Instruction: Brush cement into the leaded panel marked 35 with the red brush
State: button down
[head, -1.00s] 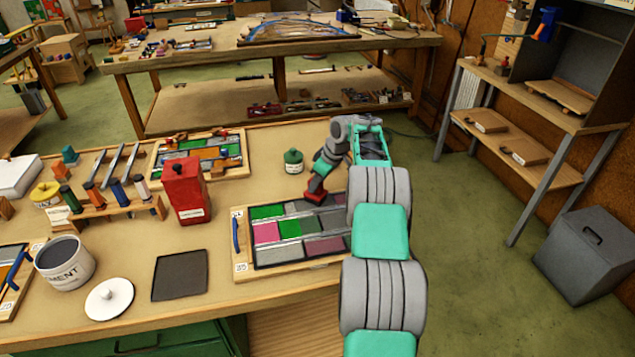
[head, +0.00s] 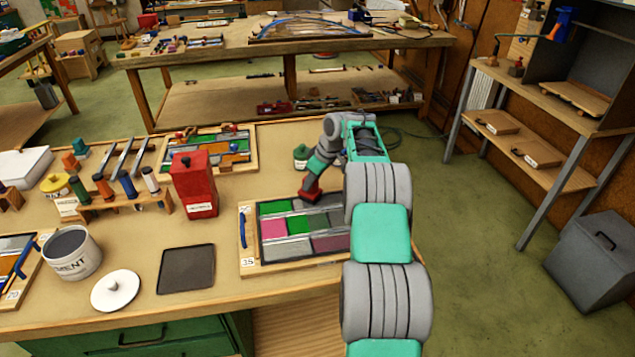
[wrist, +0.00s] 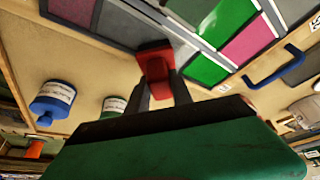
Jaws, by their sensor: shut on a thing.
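The leaded panel marked 35 (head: 299,226) lies flat in a wooden frame on the near bench, with pink, green, grey and purple panes between grey leads. Its 35 tag (head: 248,262) is at the near left corner. It also shows in the wrist view (wrist: 208,68). My gripper (head: 315,177) is shut on the red brush (head: 310,190), over the panel's far edge. In the wrist view the brush (wrist: 155,58) sits between the fingers (wrist: 160,92). I cannot tell whether its bristles touch the panel. My arm hides the panel's right end.
An open cement tub (head: 70,251), its white lid (head: 116,290) and a dark square mat (head: 187,268) are at left.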

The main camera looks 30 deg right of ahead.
jog(key=shift+a+f, duration=0.1)
jog(key=shift+a, duration=0.1)
jog(key=shift+s+a+f+b, duration=0.2)
jog(key=shift+s+b, duration=0.45)
jog(key=shift+b, duration=0.4)
jog(key=shift+s+a+r+b, duration=0.1)
jog(key=shift+s+b, duration=0.5)
jog(key=shift+s, duration=0.05)
jog(key=shift+s+a+r, duration=0.1)
jog(key=shift+s+r, duration=0.05)
jog(key=shift+s+a+f+b, duration=0.2)
jog(key=shift+s+b, duration=0.35)
jog(key=shift+b, duration=0.2)
jog(key=shift+s+a+r+b, duration=0.15)
jog(key=shift+s+b, duration=0.1)
jog(key=shift+s, duration=0.2)
jog(key=shift+s+a+r+b, duration=0.1)
jog(key=shift+s+b, duration=0.15)
jog(key=shift+s, duration=0.2)
